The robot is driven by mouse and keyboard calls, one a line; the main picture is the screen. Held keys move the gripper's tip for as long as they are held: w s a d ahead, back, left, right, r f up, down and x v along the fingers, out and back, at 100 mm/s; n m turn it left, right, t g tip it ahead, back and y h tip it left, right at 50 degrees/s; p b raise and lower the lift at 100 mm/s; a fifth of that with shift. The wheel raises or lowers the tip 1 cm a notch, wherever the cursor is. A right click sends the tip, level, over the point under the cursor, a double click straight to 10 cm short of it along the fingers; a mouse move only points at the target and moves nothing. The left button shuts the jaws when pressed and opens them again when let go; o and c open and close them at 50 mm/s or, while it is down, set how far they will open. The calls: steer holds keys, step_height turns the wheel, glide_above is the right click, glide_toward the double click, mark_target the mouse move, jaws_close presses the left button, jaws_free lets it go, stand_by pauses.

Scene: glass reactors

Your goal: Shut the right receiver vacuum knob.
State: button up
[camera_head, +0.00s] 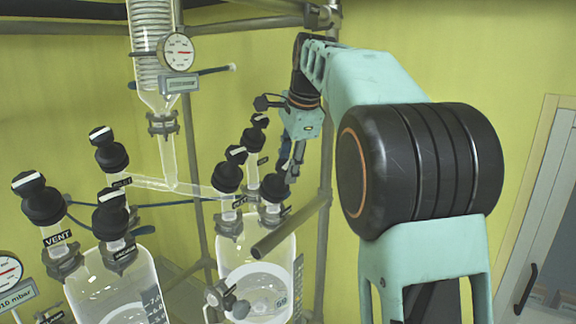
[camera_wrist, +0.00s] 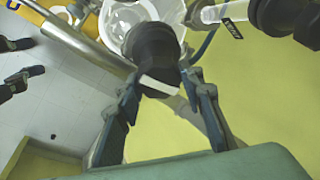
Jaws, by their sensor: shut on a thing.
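The right receiver (camera_head: 285,248) is a clear glass vessel with black knobs on its necks. My gripper (camera_head: 287,172) reaches down from the upper right to the rightmost black knob (camera_head: 274,188) of this receiver. In the wrist view, the fingers of my gripper (camera_wrist: 160,84) lie on either side of the black knob (camera_wrist: 153,48), at the white bar on its top, and are shut on it. The knob's neck label is mostly hidden in the head view, so I cannot read it. The receiver (camera_wrist: 115,15) shows behind the knob in the wrist view.
Two neighbouring knobs, a front-left one (camera_head: 227,177) and a rear one (camera_head: 253,137), stand close to my gripper. A left receiver (camera_head: 140,285) has several knobs. A metal bar (camera_head: 290,225) crosses in front of the right receiver. A glass condenser (camera_head: 150,50) hangs above.

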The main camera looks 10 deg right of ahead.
steer(key=shift+m, duration=0.8)
steer(key=o, duration=1.2)
steer(key=shift+g, duration=0.3)
steer(key=shift+c, duration=0.2)
steer(key=v, duration=1.2)
steer(key=shift+s+d+f, duration=0.1)
